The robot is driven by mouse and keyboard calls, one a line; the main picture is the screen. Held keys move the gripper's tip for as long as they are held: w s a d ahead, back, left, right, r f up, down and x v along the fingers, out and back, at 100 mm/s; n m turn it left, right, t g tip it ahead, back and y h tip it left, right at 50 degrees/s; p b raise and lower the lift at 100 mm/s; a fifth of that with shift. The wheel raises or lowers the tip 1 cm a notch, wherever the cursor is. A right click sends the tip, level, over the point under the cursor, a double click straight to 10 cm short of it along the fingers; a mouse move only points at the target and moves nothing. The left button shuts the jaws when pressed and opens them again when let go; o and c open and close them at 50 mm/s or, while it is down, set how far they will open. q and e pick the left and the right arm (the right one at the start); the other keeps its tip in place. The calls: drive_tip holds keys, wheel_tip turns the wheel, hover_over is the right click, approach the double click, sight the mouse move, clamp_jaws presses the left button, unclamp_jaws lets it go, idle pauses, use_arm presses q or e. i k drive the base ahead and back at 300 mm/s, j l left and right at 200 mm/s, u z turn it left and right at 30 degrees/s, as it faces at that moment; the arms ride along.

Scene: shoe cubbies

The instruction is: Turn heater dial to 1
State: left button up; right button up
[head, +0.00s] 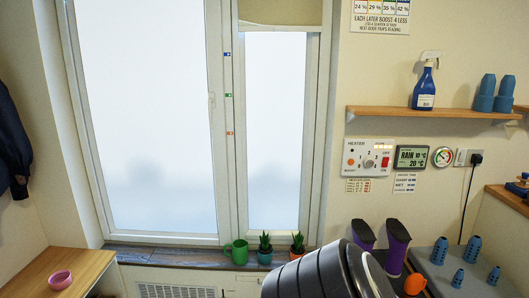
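The heater panel (361,171) is a white box marked HEATER, fixed to the wall right of the window. Its pale round dial (368,162) sits near the middle with small numbers around it; I cannot tell which number it points to. An orange round button (351,162) is on the left by the BOOST label. A red switch (385,162) is on the right by ON and OFF marks. Neither of my grippers shows. A dark ribbed form fills the bottom centre, below the panel and apart from it in the picture.
A weather display (411,157), round gauge (443,157) and plugged-in socket (468,158) are right of the panel. A wooden shelf (435,113) with a blue spray bottle (424,88) is above. Potted plants (297,245) and a green mug (238,252) line the sill.

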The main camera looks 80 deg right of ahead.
sight(369, 162)
drive_tip(key=z, duration=3.25)
drive_tip(key=i+l+z, duration=0.1)
